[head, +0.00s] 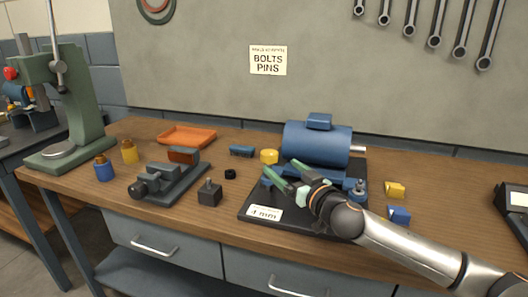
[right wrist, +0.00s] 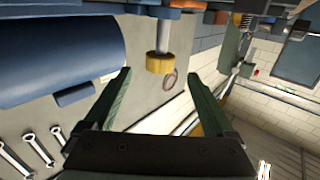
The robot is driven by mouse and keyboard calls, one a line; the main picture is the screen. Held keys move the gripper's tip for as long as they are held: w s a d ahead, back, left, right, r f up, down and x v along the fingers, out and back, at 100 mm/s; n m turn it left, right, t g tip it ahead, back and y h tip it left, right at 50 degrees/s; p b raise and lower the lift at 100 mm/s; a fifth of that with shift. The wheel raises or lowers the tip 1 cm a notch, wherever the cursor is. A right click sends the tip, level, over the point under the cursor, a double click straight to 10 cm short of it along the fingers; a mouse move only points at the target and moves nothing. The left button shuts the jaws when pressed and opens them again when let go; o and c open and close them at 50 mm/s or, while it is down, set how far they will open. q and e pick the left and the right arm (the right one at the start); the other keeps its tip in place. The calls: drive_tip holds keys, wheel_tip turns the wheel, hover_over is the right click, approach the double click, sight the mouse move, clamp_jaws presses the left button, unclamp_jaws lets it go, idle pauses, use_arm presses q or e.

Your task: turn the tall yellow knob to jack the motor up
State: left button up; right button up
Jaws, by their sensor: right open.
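The yellow knob (head: 269,156) stands at the back left of the black base plate (head: 249,206), beside the blue motor (head: 317,143). In the right wrist view the knob (right wrist: 158,63) caps a bare metal stem, with the motor (right wrist: 55,50) at picture left. My right gripper (head: 281,167) is open and empty, its green fingers pointing at the knob from the front. In the right wrist view the knob lies between the lines of the two fingertips (right wrist: 160,74); I see no contact. My left gripper is not in view.
Left of the base plate are a grey vise (head: 168,183), a dark block with a pin (head: 209,192) and an orange tray (head: 188,137). A blue block (head: 242,150) lies behind. Yellow (head: 395,189) and blue (head: 399,214) pieces lie at right. A green press (head: 75,110) stands far left.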

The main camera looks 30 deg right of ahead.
sight(264, 153)
drive_tip(key=w+p, duration=0.1)
drive_tip(key=w, duration=0.9)
drive_tip(key=shift+w+d, duration=0.15)
drive_tip(key=shift+w, duration=0.15)
drive_tip(key=c, duration=1.4)
